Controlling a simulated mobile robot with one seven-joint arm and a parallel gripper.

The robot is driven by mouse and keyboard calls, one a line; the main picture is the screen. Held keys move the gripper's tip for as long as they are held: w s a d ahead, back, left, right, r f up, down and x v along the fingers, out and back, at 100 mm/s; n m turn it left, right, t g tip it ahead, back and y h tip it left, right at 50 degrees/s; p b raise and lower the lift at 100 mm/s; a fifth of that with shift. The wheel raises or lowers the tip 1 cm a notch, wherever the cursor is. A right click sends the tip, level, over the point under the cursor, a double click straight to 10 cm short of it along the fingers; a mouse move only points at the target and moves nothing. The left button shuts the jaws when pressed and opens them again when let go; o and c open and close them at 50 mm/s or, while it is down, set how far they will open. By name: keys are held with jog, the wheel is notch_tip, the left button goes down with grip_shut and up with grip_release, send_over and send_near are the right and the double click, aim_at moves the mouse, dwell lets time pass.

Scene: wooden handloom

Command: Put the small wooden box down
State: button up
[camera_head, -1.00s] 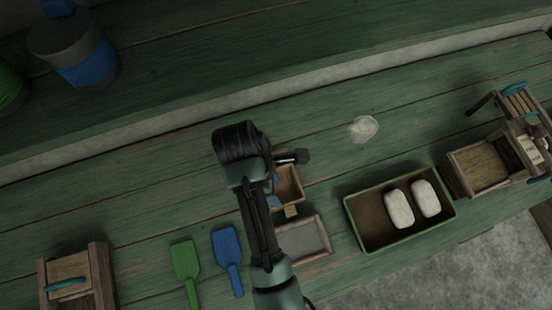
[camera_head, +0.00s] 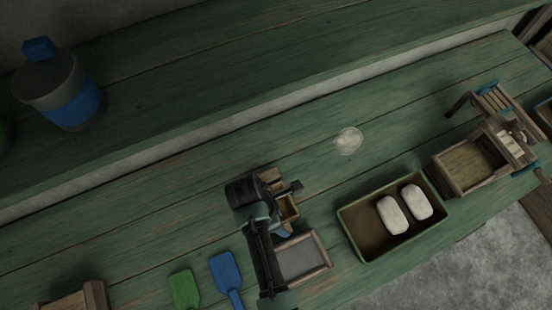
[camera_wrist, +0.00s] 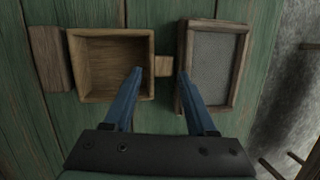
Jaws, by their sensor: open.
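The small wooden box (camera_wrist: 112,92), open-topped and empty, shows upright in the wrist view, over green boards. A short wooden tab (camera_wrist: 163,66) sticks out of its right side. My gripper (camera_wrist: 160,73) is open, its two blue fingers apart on either side of the tab. The left fingertip overlaps the box's right wall in the picture; I cannot tell whether it touches. In the head view the box (camera_head: 290,212) is partly hidden by my wrist. It appears to rest on the green bench.
A grey-meshed wooden frame (camera_wrist: 213,66) lies close to the box's right. A green tray (camera_head: 357,228) with two white blocks stands further right. Blue (camera_head: 227,271) and green (camera_head: 184,288) scoops lie at the lower left. The bench behind, near a pale patch (camera_head: 349,141), is mostly clear.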

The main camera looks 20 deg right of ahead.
jog(key=shift+x, duration=1.7)
jog(key=shift+a, duration=0.1)
grip_shut()
